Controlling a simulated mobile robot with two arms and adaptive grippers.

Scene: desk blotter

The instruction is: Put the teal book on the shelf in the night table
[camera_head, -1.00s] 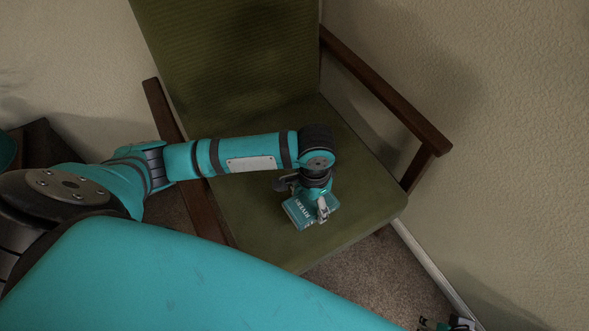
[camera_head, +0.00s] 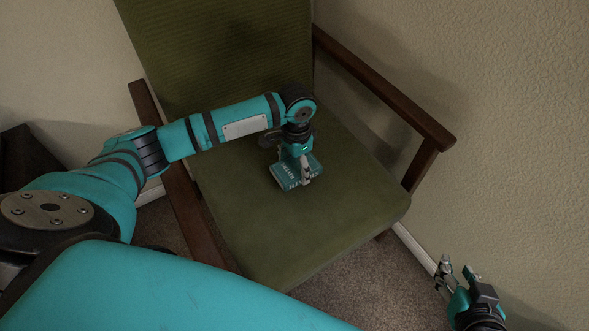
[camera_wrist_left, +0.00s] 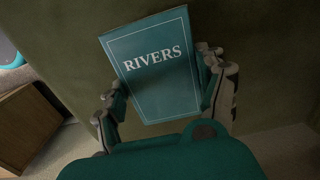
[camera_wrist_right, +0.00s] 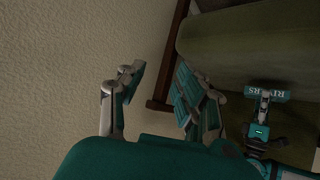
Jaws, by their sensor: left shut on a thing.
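The teal book (camera_head: 288,179), with "RIVERS" on its cover, is over the green seat of the armchair. My left gripper (camera_head: 305,168) is shut on it; in the left wrist view the book (camera_wrist_left: 155,70) sits between the two fingers, cover facing the camera. I cannot tell whether the book touches the seat. My right gripper (camera_head: 458,267) is open and empty at the lower right; its fingers are apart in the right wrist view (camera_wrist_right: 165,95). A dark brown piece of furniture (camera_head: 25,160), possibly the night table, is partly hidden at the left edge. No shelf opening shows.
The armchair (camera_head: 310,235) has wooden armrests on both sides; my left arm passes over the left one (camera_head: 190,205). A textured wall (camera_head: 520,130) stands to the right. Carpet (camera_head: 350,290) shows in front of the chair. A wooden box-like piece (camera_wrist_left: 25,125) shows in the left wrist view.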

